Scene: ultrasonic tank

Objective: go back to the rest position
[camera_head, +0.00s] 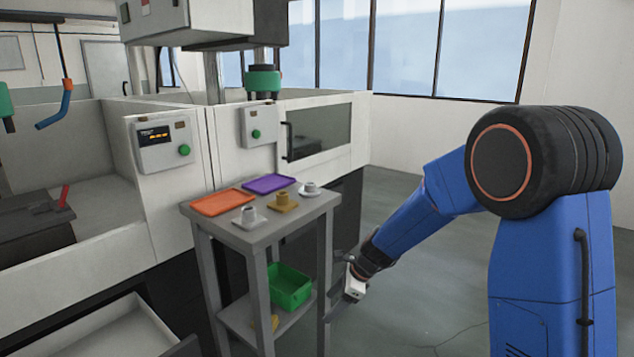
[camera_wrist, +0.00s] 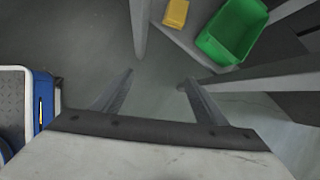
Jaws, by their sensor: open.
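My gripper (camera_head: 345,298) hangs low beside the right front leg of the grey table in the head view, with my blue arm reaching down to it from the right. In the wrist view my gripper (camera_wrist: 160,88) shows its two fingers spread apart with nothing between them. It is open and empty. A grey table leg (camera_wrist: 140,25) rises just beyond the fingertips, and I cannot tell the exact gap.
White machines stand behind. Floor (camera_head: 420,290) under my arm is clear.

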